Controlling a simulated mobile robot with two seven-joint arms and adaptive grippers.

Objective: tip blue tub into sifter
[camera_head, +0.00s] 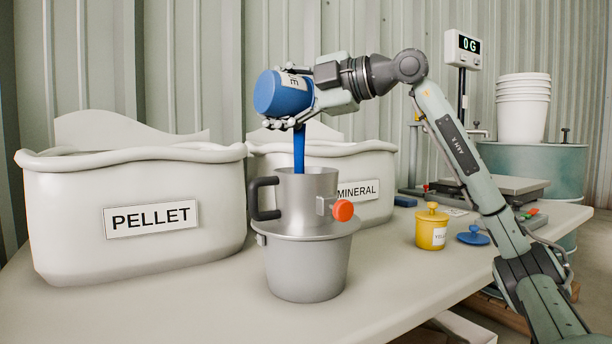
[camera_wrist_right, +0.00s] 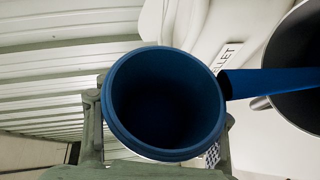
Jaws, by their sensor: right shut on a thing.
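My right gripper (camera_head: 299,119) is shut on the blue tub (camera_head: 271,93) and holds it above the sifter (camera_head: 305,196). The tub is tipped onto its side, its closed base facing left. Its open mouth (camera_wrist_right: 165,104) faces the camera in the right wrist view; the inside is dark blue. A blue stream (camera_head: 299,150) runs from the tub's rim down into the sifter. The sifter is a grey metal cup with a black handle and an orange knob, standing on a grey metal pot (camera_head: 306,268). The sifter's inside is hidden in the head view. My left gripper is not in view.
A PELLET bin (camera_head: 70,220) stands at left and a MINERAL bin (camera_head: 375,200) behind the sifter. A yellow tub (camera_head: 431,230) and a blue lid (camera_head: 473,238) lie to the right. A scale display (camera_head: 462,50) reads 0 G. The front table is clear.

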